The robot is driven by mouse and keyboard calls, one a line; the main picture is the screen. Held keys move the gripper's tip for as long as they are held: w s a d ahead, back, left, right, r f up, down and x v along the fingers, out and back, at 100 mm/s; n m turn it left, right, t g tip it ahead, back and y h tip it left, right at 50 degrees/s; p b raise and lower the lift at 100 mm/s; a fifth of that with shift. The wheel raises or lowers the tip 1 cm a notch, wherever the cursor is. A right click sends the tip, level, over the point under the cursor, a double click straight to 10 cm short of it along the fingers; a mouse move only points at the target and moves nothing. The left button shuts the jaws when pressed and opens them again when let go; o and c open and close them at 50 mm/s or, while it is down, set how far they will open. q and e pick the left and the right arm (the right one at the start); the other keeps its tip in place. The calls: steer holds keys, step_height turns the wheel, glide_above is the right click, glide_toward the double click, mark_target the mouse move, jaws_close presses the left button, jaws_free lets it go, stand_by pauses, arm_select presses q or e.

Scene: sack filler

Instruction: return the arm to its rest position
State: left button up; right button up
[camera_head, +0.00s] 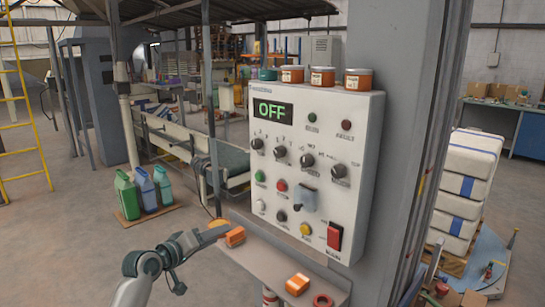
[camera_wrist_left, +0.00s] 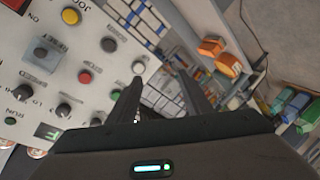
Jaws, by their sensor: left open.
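My left arm comes in from the lower left in the head view. Its gripper (camera_head: 214,233) is beside the left end of the small shelf under the control panel (camera_head: 345,140). In the left wrist view the two dark fingers of this gripper (camera_wrist_left: 158,92) stand apart with nothing between them. The panel fills the left of that view, with its buttons and knobs close by. Its display (camera_head: 272,112) reads OFF. My right gripper is in neither view.
The shelf (camera_head: 262,262) holds an orange block (camera_head: 235,237), another orange item (camera_head: 297,285) and a red ring (camera_head: 323,301). Jars (camera_head: 322,77) stand on the panel. A grey column (camera_head: 395,130) is behind it.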

arm_select(q)
steer(key=s+a+f+g+y, duration=0.1)
steer(key=s+a+f+y, duration=0.15)
steer(key=f, duration=1.15)
steer(key=s+a+f+g+y, duration=0.1)
steer(key=s+a+f, duration=0.15)
steer(key=f, duration=1.25)
steer(key=s+a+f+g+y, duration=0.1)
steer(key=s+f+g, duration=0.1)
steer(key=s+f, duration=0.75)
steer(key=s+a+f+g+y, duration=0.1)
steer(key=s+f+y, duration=0.1)
steer(key=s+f, duration=0.8)
steer(key=s+f+m+g, duration=0.2)
steer(key=s+f, duration=0.6)
steer(key=s, duration=0.8)
steer(key=s+a+f+m+g+y, duration=0.1)
steer(key=s+f+m+g, duration=0.1)
steer(key=s+f, duration=0.7)
steer(key=s+f+m+g, duration=0.1)
steer(key=s+f, duration=0.7)
steer(key=s, duration=1.6)
steer(key=shift+s+a+f+m+g, duration=0.25)
steer(key=shift+a+m+g, duration=0.15)
steer(key=shift+g, duration=0.5)
steer(key=shift+w+y, duration=0.1)
steer(key=shift+y, duration=0.15)
